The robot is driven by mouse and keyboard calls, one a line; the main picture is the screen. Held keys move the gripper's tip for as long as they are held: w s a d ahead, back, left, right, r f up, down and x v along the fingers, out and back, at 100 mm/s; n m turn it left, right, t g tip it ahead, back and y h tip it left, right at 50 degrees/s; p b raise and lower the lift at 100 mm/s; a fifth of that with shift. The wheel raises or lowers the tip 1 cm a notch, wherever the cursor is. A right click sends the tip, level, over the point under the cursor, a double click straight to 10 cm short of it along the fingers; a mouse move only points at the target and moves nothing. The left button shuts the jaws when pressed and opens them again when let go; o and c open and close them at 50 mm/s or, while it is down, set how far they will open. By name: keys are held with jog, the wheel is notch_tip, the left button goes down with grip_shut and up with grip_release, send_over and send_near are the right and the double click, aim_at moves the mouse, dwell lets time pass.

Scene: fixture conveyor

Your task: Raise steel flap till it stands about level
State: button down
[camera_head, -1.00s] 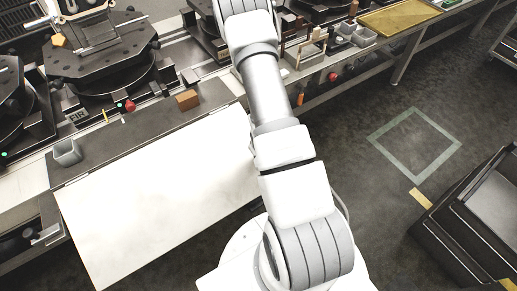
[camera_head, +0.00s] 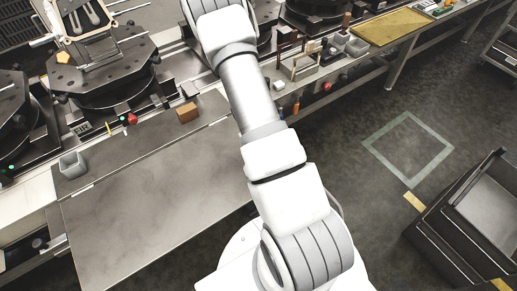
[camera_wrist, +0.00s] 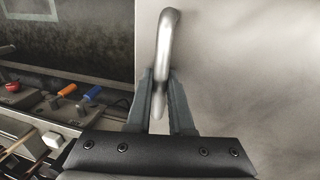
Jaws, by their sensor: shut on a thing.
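The steel flap (camera_head: 150,205) is a wide grey plate hinged along the front edge of the bench top. In the head view its surface looks close to in line with the bench top, but I cannot tell its exact tilt. In the wrist view the flap's pale surface (camera_wrist: 250,65) fills the right side. A bent round metal handle (camera_wrist: 166,45) stands off it near its edge. My gripper (camera_wrist: 163,80) is shut on the handle, with one finger on each side. In the head view my gripper is hidden or out of frame.
A small grey bin (camera_head: 72,165) and a brown block (camera_head: 187,113) sit on the bench behind the flap. Dark round fixtures (camera_head: 105,75) stand further back. A black crate (camera_head: 470,215) is at the right. The floor between (camera_head: 335,190) is clear.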

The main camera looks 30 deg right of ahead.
jog(key=c, duration=0.8)
grip_release()
jog(key=a+r+p, duration=0.1)
jog(key=a+r, duration=0.2)
jog(key=r, duration=1.4)
jog(key=shift+a, duration=0.2)
jog(key=shift+r, duration=0.1)
jog(key=s+a+r+t+y, duration=0.1)
jog(key=s+a+r, duration=0.25)
jog(key=r, duration=0.35)
jog(key=s+a+r+t, duration=0.2)
jog(key=a+r, duration=0.2)
jog(key=r, duration=0.4)
jog(key=s+a+r+t+y, duration=0.1)
jog(key=s+a+r, duration=0.2)
jog(key=r, duration=0.4)
jog(key=s+a+r+t, duration=0.1)
jog(key=s+a+r, duration=0.2)
jog(key=s, duration=0.4)
jog(key=shift+s+a+r+t, duration=0.2)
jog(key=shift+r+t, duration=0.1)
jog(key=shift+r, duration=0.45)
